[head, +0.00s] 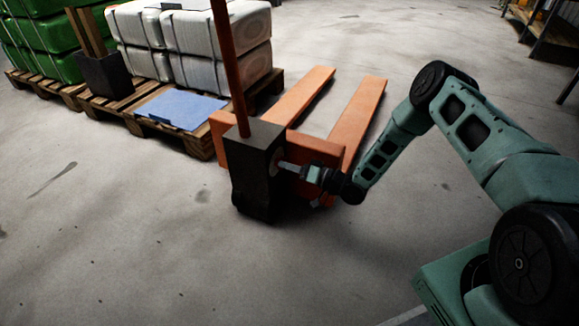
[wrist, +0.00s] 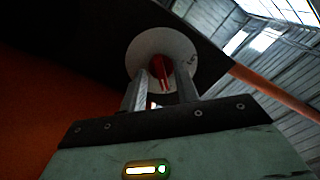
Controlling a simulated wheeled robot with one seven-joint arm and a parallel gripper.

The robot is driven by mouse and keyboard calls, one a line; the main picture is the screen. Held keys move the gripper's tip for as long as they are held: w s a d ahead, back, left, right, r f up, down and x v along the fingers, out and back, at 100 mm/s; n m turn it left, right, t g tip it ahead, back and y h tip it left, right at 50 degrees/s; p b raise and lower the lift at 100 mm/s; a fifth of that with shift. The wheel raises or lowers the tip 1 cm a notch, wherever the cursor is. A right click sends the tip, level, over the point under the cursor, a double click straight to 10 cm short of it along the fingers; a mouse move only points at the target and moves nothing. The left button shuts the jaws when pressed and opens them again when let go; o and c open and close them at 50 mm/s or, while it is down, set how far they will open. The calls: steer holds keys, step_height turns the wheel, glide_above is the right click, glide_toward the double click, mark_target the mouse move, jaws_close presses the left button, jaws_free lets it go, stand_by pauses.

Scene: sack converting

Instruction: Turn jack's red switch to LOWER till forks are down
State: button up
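The pallet jack's dark control box (head: 252,170) stands at the foot of its red-orange handle pole. A pale round plate on its right side carries the red switch (wrist: 158,68), which shows in the wrist view between my fingers. My gripper (head: 288,167) reaches the box from the right, and its grey fingers show in the wrist view (wrist: 162,82). The fingers are close together, one on each side of the switch, and appear shut on it. The orange forks (head: 352,118) extend behind the box; their exact height above the floor is hard to tell.
A wooden pallet (head: 205,143) with white bales (head: 215,30), a blue sheet (head: 180,108) and a dark bin (head: 103,75) is left of the jack. Green sacks (head: 45,30) stand at far left. The front floor is clear.

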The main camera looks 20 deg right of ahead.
steer(key=p+v, duration=0.6)
steer(key=v, duration=1.1)
steer(key=shift+s, duration=0.2)
steer(key=shift+d+r, duration=0.15)
